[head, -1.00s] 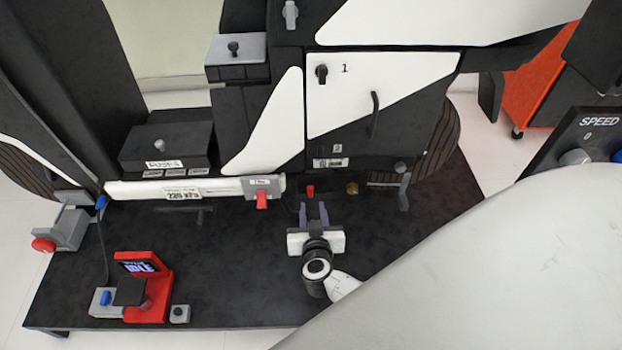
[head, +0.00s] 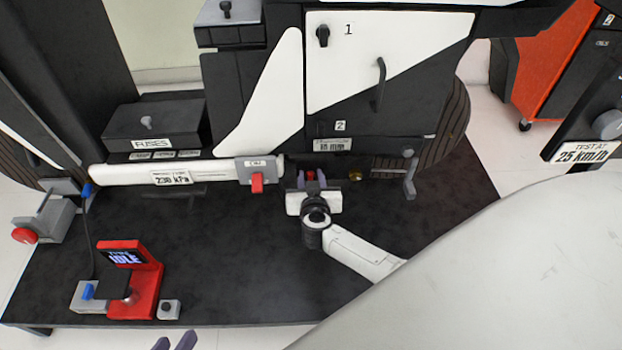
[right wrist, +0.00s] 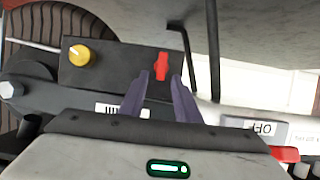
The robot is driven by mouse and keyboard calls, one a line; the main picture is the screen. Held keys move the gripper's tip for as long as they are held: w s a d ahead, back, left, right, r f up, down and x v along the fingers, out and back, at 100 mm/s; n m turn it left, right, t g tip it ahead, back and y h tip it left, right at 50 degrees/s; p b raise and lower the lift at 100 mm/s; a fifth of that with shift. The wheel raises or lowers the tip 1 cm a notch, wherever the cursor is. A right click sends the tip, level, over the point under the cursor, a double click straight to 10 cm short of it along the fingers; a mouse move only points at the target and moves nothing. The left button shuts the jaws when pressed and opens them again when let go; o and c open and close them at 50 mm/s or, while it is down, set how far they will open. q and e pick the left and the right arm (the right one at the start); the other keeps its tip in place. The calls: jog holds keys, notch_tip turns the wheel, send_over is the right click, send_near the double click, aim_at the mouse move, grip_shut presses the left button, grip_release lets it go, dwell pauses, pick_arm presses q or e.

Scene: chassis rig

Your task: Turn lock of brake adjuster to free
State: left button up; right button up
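A small red lever (right wrist: 161,66) stands on a dark panel (right wrist: 112,70) in the right wrist view, beside a round yellow knob (right wrist: 79,56). These look like the brake adjuster and its lock, but no readable label confirms it. In the head view the red lever (head: 310,174) and yellow knob (head: 355,174) sit low under the chassis. My right gripper (head: 310,182) is open, its purple fingers apart. In the right wrist view its fingertips (right wrist: 163,82) lie just short of the red lever, one towards each side. Contact cannot be told.
A white tube (head: 125,174) with a red-tabbed grey clamp (head: 257,177) lies left of the red lever. A grey bracket (head: 409,175) stands to the right. A red stand with a display reading IDLE (head: 147,290) is at front left. The dark platform's middle (head: 220,255) is clear.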

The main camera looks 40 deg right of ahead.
jog(key=shift+c, duration=0.2)
grip_shut()
